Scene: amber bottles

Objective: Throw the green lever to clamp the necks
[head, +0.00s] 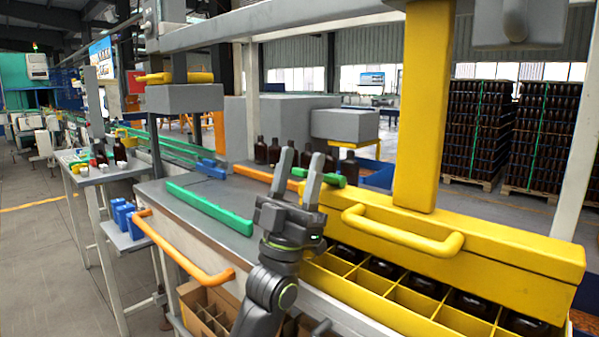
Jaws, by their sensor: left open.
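The green lever (334,181) is a short green bar beside the yellow beam, near the middle of the head view. My left gripper (301,166) is open, its two grey fingers pointing up. In the picture its right finger overlaps the lever and hides part of it; I cannot tell whether they touch. The yellow beam (500,255) with a yellow handle (402,231) sits over a yellow divided crate (345,290). Dark bottles (425,286) stand in its cells, their necks hidden under the beam. My right gripper is not in view.
A long green rail (210,208) and an orange rail (268,175) lie on the grey table (165,193). An orange handle (185,262) runs along its front. Several amber bottles (261,151) stand behind. A thick yellow post (423,110) rises from the beam.

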